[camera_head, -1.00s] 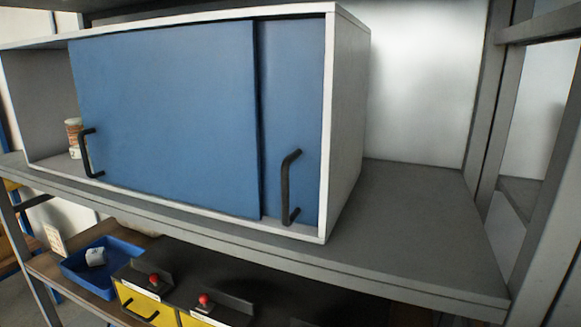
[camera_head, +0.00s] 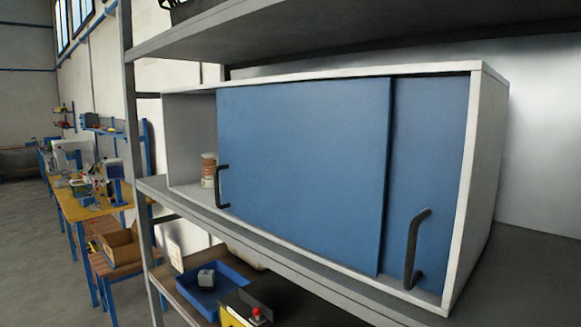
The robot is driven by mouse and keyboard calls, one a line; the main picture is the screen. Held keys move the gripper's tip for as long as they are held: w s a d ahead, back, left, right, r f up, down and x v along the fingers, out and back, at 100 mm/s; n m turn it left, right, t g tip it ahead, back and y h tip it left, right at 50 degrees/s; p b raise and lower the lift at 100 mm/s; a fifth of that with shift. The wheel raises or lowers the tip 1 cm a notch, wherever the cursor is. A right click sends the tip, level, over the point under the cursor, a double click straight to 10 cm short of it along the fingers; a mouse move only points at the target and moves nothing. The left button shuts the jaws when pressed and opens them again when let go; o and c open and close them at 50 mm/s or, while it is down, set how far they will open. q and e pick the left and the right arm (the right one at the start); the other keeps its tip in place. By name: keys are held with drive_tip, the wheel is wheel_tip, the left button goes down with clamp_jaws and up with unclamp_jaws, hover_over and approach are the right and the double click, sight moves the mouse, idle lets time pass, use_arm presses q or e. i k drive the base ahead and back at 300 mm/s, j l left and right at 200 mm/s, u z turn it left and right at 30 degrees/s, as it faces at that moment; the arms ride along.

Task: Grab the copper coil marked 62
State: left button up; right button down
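A copper-and-white cylinder (camera_head: 208,169), which may be the coil, stands upright inside the cabinet at its open left end. It is small and partly hidden by the edge of the blue sliding door; no number can be read on it. The white cabinet (camera_head: 487,170) sits on a grey shelf. Its large blue door (camera_head: 300,170) with a black handle (camera_head: 220,187) covers the middle, and a second blue door (camera_head: 425,170) with a black handle (camera_head: 415,250) covers the right end. Neither of my grippers is in view.
A grey rack post (camera_head: 130,130) stands left of the cabinet, with another shelf (camera_head: 300,30) above. Below are a blue tray (camera_head: 232,293) holding a small grey-white object (camera_head: 206,278) and a red button (camera_head: 256,314). Workbenches (camera_head: 82,205) and open floor lie at the left.

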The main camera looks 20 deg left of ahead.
sight(209, 163)
drive_tip(key=i+j, duration=0.15)
drive_tip(key=j, duration=0.4)
drive_tip(key=i+j+z, duration=0.1)
drive_tip(key=j, duration=0.4)
drive_tip(key=i+j, duration=0.1)
drive_tip(key=j, duration=0.45)
drive_tip(key=i+j, duration=0.1)
drive_tip(key=j, duration=0.45)
drive_tip(key=i+j+z, duration=0.1)
drive_tip(key=j, duration=0.45)
drive_tip(key=i+j, duration=0.1)
drive_tip(key=j, duration=0.45)
drive_tip(key=i+z, duration=0.05)
